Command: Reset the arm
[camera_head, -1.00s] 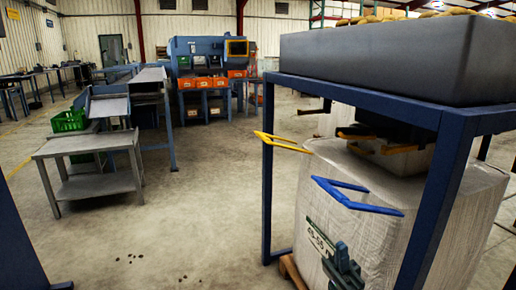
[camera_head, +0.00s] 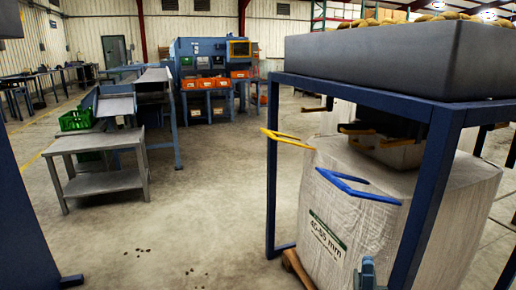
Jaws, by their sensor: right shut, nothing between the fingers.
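My right gripper (camera_head: 368,270) shows only as a small blue-grey tip at the bottom edge, low in front of the big white bag (camera_head: 430,215). It looks shut, with nothing seen in it. The rest of it and the arm behind are cut off by the frame. A printed label reading 45-55 mm (camera_head: 327,235) on the bag's front shows clear to the left of the gripper. My left gripper is not in view.
A blue frame (camera_head: 426,185) stands around the bag and carries a grey bin (camera_head: 390,72) of potatoes. A blue loop (camera_head: 358,190) and a yellow loop (camera_head: 285,138) stick out from the bag. A grey table (camera_head: 95,145) stands left; the middle floor is open.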

